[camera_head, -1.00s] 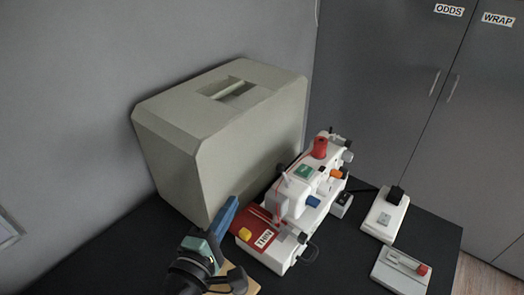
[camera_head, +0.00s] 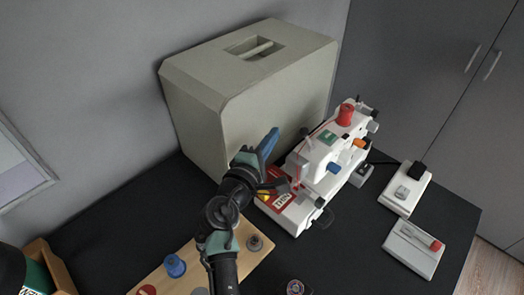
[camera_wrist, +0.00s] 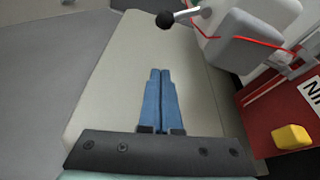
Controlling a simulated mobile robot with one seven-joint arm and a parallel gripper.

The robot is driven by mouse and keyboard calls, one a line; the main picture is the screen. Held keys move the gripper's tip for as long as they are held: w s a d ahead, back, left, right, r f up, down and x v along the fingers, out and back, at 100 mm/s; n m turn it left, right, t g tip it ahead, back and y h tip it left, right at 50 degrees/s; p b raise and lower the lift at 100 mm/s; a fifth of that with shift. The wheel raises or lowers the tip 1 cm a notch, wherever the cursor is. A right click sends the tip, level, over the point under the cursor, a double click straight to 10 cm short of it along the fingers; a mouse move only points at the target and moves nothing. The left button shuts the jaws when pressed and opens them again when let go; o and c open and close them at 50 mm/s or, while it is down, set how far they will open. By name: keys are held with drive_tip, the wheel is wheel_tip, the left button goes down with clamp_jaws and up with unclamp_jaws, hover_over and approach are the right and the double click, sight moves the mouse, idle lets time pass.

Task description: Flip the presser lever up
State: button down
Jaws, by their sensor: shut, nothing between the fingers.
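The white sewing machine (camera_head: 318,170) stands on the dark table, with a red spool on top and a red plate (camera_head: 277,201) at its near end. In the wrist view a short lever with a black ball knob (camera_wrist: 165,19) sticks out from the machine's head at the top; it looks like the presser lever. My gripper (camera_head: 273,133) has blue fingers pressed together, empty, just left of the machine's head. In the wrist view my gripper (camera_wrist: 160,72) points below the knob, apart from it in the picture. In the head view I cannot make out the lever.
A large beige case (camera_head: 245,95) stands close behind and left of my gripper. A yellow block (camera_wrist: 291,137) sits on the red plate. A wooden board (camera_head: 180,268) with knobs lies in front. Two pale devices (camera_head: 405,188) (camera_head: 413,250) lie at right.

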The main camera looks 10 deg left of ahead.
sight(306, 137)
drive_tip(key=d, duration=0.2)
drive_tip(key=d+p, duration=0.1)
drive_tip(key=d, duration=0.1)
drive_tip(key=shift+s+r, duration=0.2)
drive_tip(key=shift+r, duration=0.15)
drive_tip(key=shift+b, duration=0.35)
